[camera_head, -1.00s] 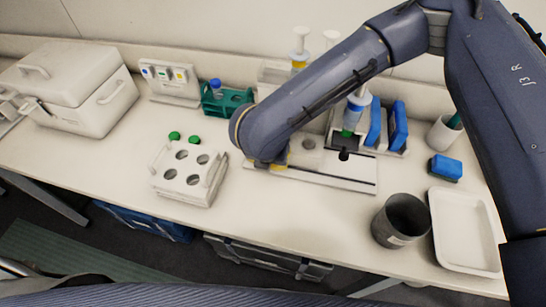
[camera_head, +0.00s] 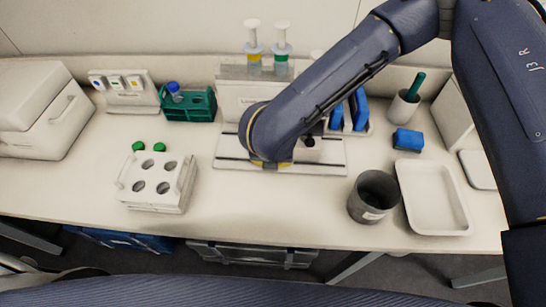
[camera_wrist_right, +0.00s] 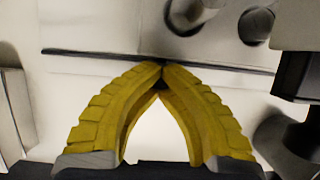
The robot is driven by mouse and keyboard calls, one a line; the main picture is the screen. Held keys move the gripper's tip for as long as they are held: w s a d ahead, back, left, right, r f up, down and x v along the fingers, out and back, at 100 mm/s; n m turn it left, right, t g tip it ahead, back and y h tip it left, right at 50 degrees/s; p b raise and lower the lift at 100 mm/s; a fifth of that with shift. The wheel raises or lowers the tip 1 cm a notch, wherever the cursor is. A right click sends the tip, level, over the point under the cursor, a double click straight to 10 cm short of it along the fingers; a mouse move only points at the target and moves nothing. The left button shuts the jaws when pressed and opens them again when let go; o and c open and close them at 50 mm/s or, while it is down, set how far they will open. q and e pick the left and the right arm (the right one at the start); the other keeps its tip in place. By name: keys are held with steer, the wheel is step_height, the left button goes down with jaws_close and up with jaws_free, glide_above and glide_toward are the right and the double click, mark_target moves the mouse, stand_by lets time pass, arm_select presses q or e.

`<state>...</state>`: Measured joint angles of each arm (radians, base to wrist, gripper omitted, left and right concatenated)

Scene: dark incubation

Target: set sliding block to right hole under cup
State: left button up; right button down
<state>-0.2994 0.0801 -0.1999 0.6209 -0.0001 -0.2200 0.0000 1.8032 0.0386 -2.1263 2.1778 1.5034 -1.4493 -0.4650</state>
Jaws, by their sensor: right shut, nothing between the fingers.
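The white base (camera_head: 228,152) with a dark lengthwise groove lies mid-table, partly behind my right arm. A small black knob (camera_head: 309,141) shows on it, just right of my wrist. I cannot tell the sliding block or its holes apart, as my arm hides the middle. My right gripper is over the base; its yellow fingers (camera_wrist_right: 162,72) are shut at the tips and empty, close to the dark groove (camera_wrist_right: 105,54). Two rounded grey parts (camera_wrist_right: 190,12) stand beyond the tips in the wrist view. A dark grey cup (camera_head: 374,196) stands front right of the base. My left gripper is not in view.
A white holed rack (camera_head: 160,187) is left, a green rack (camera_head: 189,107) behind it. Two plungers (camera_head: 253,38) stand behind the base. A white tray (camera_head: 432,196), blue sponge (camera_head: 408,140) and pen pot (camera_head: 404,106) are right. The table front is clear between rack and cup.

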steer(key=c, duration=2.1)
jaws_free()
steer(key=shift+s+f, duration=0.25)
steer(key=shift+s, duration=0.15)
steer(key=o, duration=0.9)
steer(key=shift+w+r, duration=0.1)
steer(key=shift+w, duration=0.05)
steer(key=shift+c, duration=0.2)
steer(key=shift+w+r, duration=0.1)
steer(key=v, duration=1.2)
